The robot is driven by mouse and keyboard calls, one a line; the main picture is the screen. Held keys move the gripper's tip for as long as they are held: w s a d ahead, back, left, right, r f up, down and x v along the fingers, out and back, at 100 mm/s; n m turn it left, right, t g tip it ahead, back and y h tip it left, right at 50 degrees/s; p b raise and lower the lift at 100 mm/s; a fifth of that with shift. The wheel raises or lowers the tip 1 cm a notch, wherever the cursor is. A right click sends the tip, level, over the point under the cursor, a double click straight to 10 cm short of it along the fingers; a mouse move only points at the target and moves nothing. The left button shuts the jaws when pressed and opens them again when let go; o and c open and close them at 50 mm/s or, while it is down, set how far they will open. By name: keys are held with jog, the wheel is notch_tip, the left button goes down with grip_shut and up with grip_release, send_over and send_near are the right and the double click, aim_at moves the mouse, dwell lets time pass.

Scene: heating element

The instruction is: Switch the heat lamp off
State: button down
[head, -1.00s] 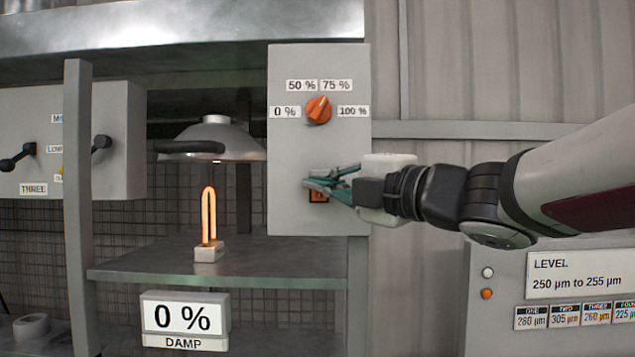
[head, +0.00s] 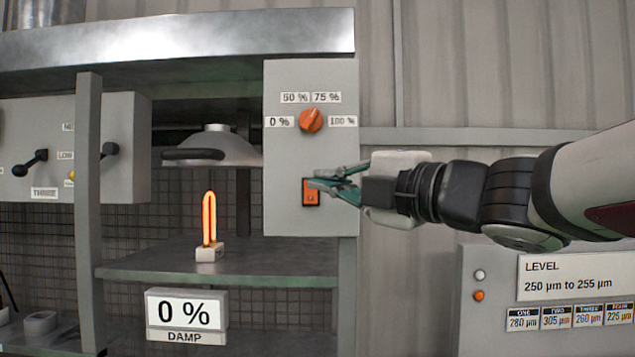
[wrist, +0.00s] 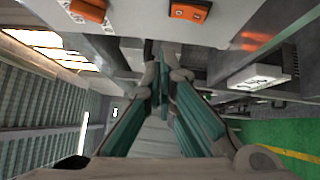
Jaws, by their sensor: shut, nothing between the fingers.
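The heat lamp's element (head: 209,219) glows orange on a small white base on the metal shelf, under a domed grey hood (head: 213,146). An orange rocker switch (head: 310,193) in a dark frame sits on the grey control panel (head: 285,215); it also shows at the top of the wrist view (wrist: 190,11). An orange knob (head: 311,120) is above it, among labels from 0 % to 100 %. My gripper (head: 318,181) is shut and empty, its green fingertips at the right of the switch. I cannot tell whether they touch it.
A 0 % DAMP display (head: 186,310) hangs under the shelf (head: 250,262). A grey post (head: 88,200) and a box with black levers (head: 125,125) stand to the left. A LEVEL panel (head: 545,290) is at the lower right, below my arm.

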jog(key=v, duration=0.6)
jog(key=shift+s+d+r, duration=0.2)
jog(key=shift+r, duration=0.3)
jog(key=d+f+m+t+h, duration=0.2)
jog(key=d+f+m+h, duration=0.7)
jog(key=d+m+h, duration=0.75)
jog(key=s+a+f+m+g+y, duration=0.1)
jog(key=s+f+m+g, duration=0.4)
jog(key=f, duration=0.5)
jog(key=s+a+f+m+g+y, duration=0.2)
jog(key=s+f+m+g, duration=0.3)
jog(key=s+f, duration=0.5)
jog(key=shift+s+a+m, duration=0.2)
jog(key=shift+a+m, duration=0.25)
jog(key=shift+m, duration=0.1)
jog(key=shift+y, duration=0.25)
